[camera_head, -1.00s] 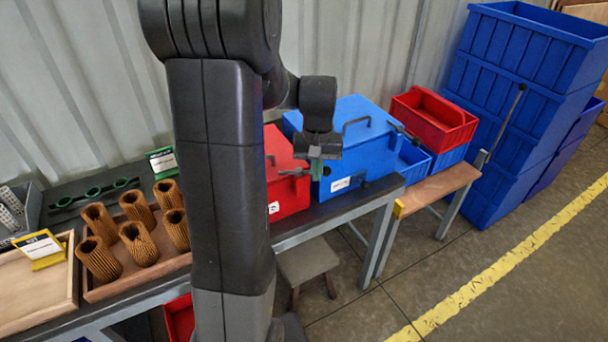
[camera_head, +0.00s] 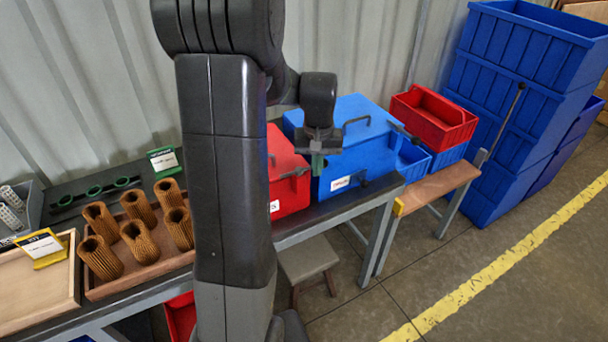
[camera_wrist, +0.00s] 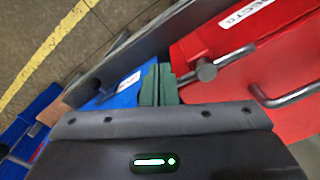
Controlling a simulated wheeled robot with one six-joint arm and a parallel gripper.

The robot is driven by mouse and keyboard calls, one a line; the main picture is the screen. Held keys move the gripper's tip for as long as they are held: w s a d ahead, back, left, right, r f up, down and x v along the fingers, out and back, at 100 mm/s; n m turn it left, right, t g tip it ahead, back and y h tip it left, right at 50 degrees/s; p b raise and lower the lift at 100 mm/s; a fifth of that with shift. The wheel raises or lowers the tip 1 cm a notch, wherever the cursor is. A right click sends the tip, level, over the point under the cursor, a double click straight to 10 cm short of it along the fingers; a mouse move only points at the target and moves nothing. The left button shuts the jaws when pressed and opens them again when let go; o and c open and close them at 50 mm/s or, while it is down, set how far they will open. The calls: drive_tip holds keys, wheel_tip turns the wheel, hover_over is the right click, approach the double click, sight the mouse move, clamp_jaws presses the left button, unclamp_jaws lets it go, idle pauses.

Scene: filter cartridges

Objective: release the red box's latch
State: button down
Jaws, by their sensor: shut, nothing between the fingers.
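The red box (camera_head: 285,190) stands on the bench, partly hidden behind my arm. It also fills the upper right of the wrist view (camera_wrist: 240,55). Its grey latch (camera_wrist: 207,72) is on its front side, a short bar with a round knob, and shows small in the head view (camera_head: 296,172). A bar handle (camera_wrist: 290,98) is on its lid. My gripper (camera_head: 318,166) is shut and empty. Its green fingers (camera_wrist: 159,85) appear just left of the latch in the wrist view. I cannot tell whether they touch it.
A blue box (camera_head: 350,155) with its own handle and latch stands right of the red box, close to my gripper. A red bin (camera_head: 435,120) and stacked blue bins (camera_head: 510,100) stand farther right. Brown cartridges (camera_head: 137,240) stand on the left.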

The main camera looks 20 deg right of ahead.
drive_tip(key=shift+w, duration=0.1)
wheel_tip(320, 180, up, 8)
drive_tip(key=s+p, duration=0.1)
drive_tip(key=p, duration=0.5)
idle(0.4)
drive_tip(key=shift+s+d, duration=0.1)
wheel_tip(320, 180, down, 8)
drive_tip(key=w+b, duration=0.1)
drive_tip(key=b, duration=0.5)
idle(0.5)
